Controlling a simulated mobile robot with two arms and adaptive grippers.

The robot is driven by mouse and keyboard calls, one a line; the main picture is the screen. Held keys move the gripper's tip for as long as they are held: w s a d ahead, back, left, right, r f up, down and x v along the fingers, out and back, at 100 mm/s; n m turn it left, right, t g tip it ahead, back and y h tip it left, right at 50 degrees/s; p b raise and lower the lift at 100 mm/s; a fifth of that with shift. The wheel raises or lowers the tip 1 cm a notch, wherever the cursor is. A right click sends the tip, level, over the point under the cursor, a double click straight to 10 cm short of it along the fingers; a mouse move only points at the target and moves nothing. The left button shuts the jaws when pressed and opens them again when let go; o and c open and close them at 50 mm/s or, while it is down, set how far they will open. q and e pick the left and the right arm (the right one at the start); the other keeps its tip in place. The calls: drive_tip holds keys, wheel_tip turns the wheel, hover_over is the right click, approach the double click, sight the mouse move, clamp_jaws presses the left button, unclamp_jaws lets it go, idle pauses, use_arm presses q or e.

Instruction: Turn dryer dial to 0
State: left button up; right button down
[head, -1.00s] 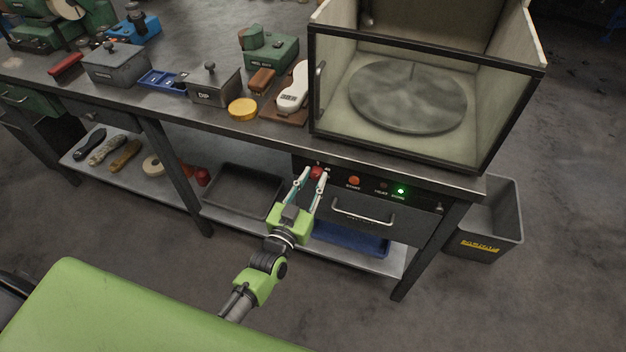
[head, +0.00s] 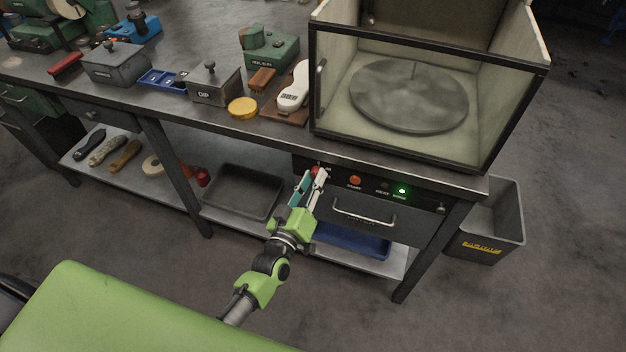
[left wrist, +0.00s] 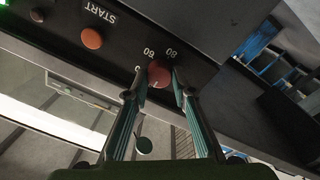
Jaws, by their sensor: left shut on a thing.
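The red dryer dial (head: 316,171) sits at the left end of the black control panel under the glass-walled dryer (head: 425,150). My left gripper (head: 314,178) reaches up to it from below and is shut on it. In the left wrist view the dial (left wrist: 158,72) is between the two fingertips (left wrist: 158,82). Pale numbers, including 60, 80 and a 0, stand around the dial, upside down in this view. I cannot tell surely which number the dial's mark points to. My right gripper is not in view.
The orange-red START button (head: 355,180) is right of the dial, and a green lamp (head: 402,190) is lit further right. A drawer handle (head: 363,217) juts out below the panel. A blue tray (head: 350,240) and a dark tray (head: 243,190) lie on the lower shelf.

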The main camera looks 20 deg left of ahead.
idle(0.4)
use_arm(q)
drive_tip(key=o, duration=1.1)
drive_tip(key=s, duration=1.2)
drive_tip(key=shift+a+f, duration=0.35)
drive_tip(key=shift+a, duration=0.05)
